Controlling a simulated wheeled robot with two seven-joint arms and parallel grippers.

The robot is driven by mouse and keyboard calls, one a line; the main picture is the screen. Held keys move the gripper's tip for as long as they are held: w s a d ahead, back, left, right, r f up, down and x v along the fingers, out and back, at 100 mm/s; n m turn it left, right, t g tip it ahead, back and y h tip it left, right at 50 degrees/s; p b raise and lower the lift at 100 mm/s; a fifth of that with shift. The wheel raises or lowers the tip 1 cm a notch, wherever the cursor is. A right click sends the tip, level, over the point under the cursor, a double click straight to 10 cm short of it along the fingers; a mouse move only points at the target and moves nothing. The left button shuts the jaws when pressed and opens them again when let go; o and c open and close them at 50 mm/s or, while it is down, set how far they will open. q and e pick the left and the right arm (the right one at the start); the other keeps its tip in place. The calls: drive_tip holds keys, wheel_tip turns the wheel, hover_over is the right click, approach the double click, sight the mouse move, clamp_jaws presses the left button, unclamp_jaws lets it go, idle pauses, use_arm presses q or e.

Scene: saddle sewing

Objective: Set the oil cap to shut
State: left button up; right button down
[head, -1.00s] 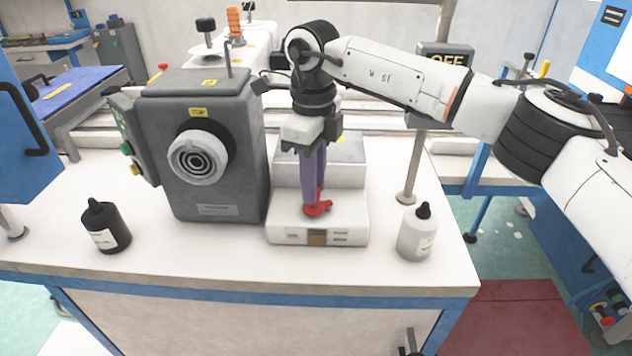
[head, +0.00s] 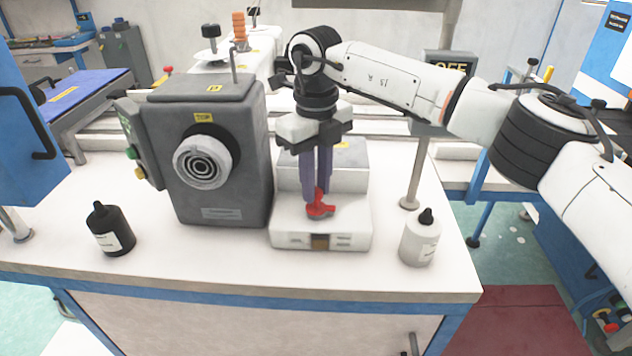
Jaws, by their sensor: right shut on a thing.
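The red oil cap (head: 321,210) sits on the front ledge of the white machine bed (head: 352,226), right of the grey machine head. My right gripper (head: 318,198) points straight down over it, with its two purple fingers side by side. The fingers are shut on the upper part of the red cap, and they hide part of it. A short red arm of the cap sticks out to the right. My left gripper is not in view.
A black bottle (head: 110,230) stands at the left of the white table, and a white bottle (head: 420,240) with a black tip at the right. The grey machine head (head: 235,185) with its round handwheel (head: 203,162) stands close left of my gripper. The table's front strip is clear.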

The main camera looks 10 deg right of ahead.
drive_tip(key=shift+w+r, duration=0.1)
drive_tip(key=c, duration=1.6)
unclamp_jaws()
drive_tip(key=shift+o, duration=0.2)
wheel_tip(320, 180, up, 10)
drive_tip(key=shift+b, duration=0.3)
